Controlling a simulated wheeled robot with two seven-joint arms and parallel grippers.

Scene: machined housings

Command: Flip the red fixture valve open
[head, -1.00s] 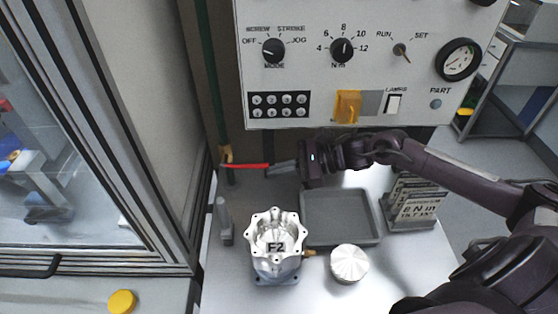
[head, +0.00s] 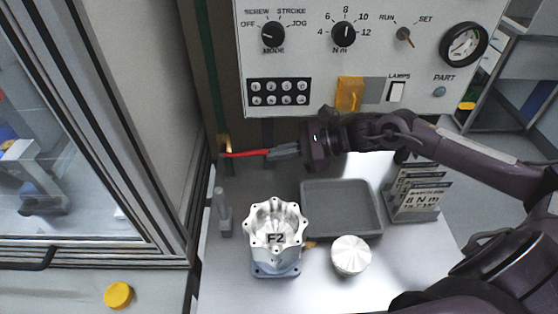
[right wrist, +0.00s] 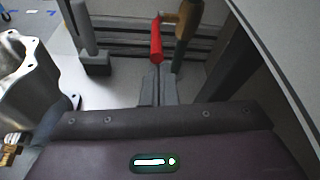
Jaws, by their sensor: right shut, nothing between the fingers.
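The red valve lever (head: 245,154) sticks out sideways from a brass fitting (head: 226,145) on the green pipe, behind the bench. In the right wrist view the red lever (right wrist: 156,42) lies just beyond my fingertips, with the brass fitting (right wrist: 169,18) at its far end. My right gripper (head: 272,154) is shut and empty, its fingertips at the lever's free end; I cannot tell whether they touch. The shut fingers also show in the right wrist view (right wrist: 157,70). My left gripper is not in view.
The control panel (head: 300,60) hangs above my right gripper. Below on the bench are the F2 housing (head: 276,240), a grey post (head: 222,210), a grey tray (head: 340,232), a round metal cap (head: 351,255) and a sign stack (head: 418,192). A glass enclosure (head: 75,130) stands left.

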